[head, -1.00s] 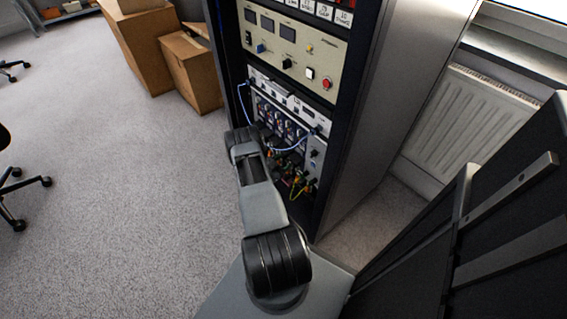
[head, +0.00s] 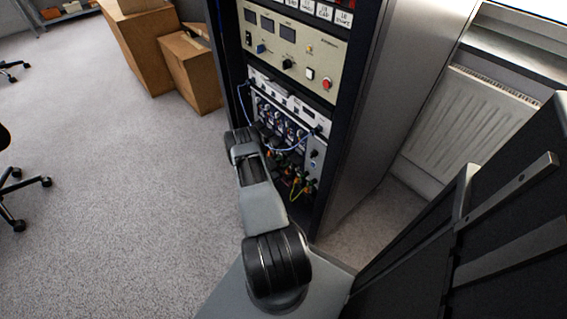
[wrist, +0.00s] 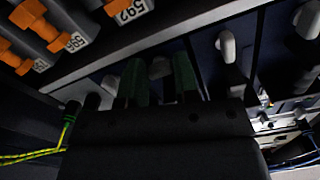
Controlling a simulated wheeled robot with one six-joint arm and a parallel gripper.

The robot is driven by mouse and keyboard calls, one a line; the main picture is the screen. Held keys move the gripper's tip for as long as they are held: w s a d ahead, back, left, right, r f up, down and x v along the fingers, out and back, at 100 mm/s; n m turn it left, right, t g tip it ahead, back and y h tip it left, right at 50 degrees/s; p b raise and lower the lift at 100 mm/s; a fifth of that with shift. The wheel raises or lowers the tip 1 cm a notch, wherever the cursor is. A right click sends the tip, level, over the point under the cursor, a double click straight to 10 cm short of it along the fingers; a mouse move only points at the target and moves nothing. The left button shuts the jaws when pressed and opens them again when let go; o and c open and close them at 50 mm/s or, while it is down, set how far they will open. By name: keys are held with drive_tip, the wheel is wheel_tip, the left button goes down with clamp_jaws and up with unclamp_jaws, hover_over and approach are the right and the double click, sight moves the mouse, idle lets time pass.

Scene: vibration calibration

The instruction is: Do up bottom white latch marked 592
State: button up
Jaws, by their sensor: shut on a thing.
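In the wrist view my gripper (wrist: 158,82) has two dark green fingers on either side of a pale latch lever (wrist: 160,67), and it is shut on it. Most of this latch is hidden by the fingers and the dark gripper body. A label reading 592 (wrist: 130,11) sits at the top, beyond a grey strip and up and left of the held latch. Whether the held latch is the one this label marks, I cannot tell. In the head view my arm reaches the rack's lower panel, and the fingers cannot be made out.
Other white latches stand right of my gripper, one close by (wrist: 228,46) and one farther off (wrist: 308,20). Orange parts (wrist: 38,18) and another label (wrist: 75,42) are at upper left. A yellow-green cable (wrist: 35,154) runs at left. The rack (head: 300,60) also carries loose cables.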

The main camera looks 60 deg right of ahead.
idle(0.8)
drive_tip(key=o, duration=0.9)
drive_tip(key=p+v, duration=0.2)
drive_tip(key=v, duration=1.2)
drive_tip(key=shift+d, duration=0.1)
